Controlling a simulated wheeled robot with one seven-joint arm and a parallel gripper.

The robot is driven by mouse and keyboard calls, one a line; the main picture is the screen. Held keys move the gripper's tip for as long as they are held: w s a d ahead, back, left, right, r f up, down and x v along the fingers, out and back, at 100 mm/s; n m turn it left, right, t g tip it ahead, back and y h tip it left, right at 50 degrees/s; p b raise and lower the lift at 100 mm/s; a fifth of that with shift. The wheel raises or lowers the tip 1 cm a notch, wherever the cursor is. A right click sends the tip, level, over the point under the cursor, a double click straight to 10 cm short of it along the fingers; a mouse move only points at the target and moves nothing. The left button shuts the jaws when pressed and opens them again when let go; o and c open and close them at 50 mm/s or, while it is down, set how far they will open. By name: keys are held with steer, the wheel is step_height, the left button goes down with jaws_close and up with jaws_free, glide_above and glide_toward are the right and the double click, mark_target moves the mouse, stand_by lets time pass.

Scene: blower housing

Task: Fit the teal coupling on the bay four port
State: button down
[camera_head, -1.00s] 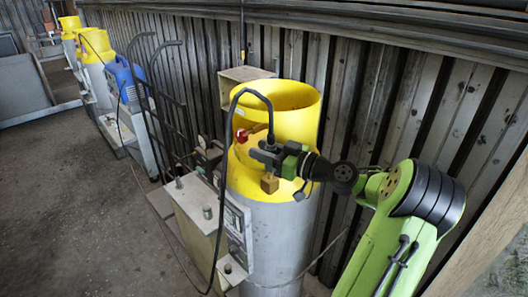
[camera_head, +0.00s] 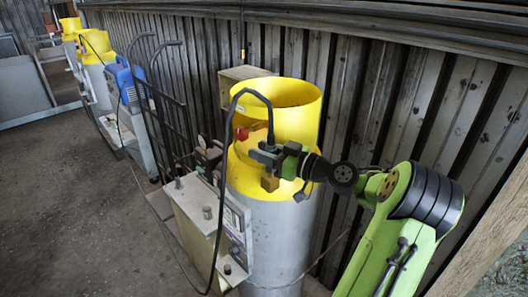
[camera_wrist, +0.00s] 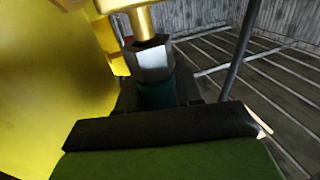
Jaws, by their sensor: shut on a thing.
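My gripper (camera_head: 268,156) is at the front of the nearest yellow-topped grey cylinder (camera_head: 270,225). It is shut on the teal coupling (camera_wrist: 157,95), which shows only as a dark teal band between the jaws in the wrist view. A silver hex nut (camera_wrist: 148,62) projects beyond the jaws. A brass stem (camera_wrist: 144,20) lines up with the nut and appears to meet it; whether it is seated I cannot tell. In the head view a brass block (camera_head: 270,182) shows just below the jaws. No bay number is readable.
A red knob (camera_head: 241,133) is just left of the gripper. A pale gauge-and-panel unit (camera_head: 205,220) stands before the cylinder. A black hand truck (camera_head: 168,100) and blue machine (camera_head: 126,80) are farther left. A ribbed wall (camera_head: 365,110) is close behind. Floor is clear at left.

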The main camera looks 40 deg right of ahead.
steer(key=shift+f+b, duration=1)
steer(key=shift+b, duration=0.15)
steer(key=c, duration=0.7)
jaws_free()
steer(key=shift+o, duration=0.2)
steer(key=v, duration=1.5)
steer(key=shift+s+b, duration=0.35)
steer(key=shift+b, duration=0.1)
steer(key=shift+d, duration=0.1)
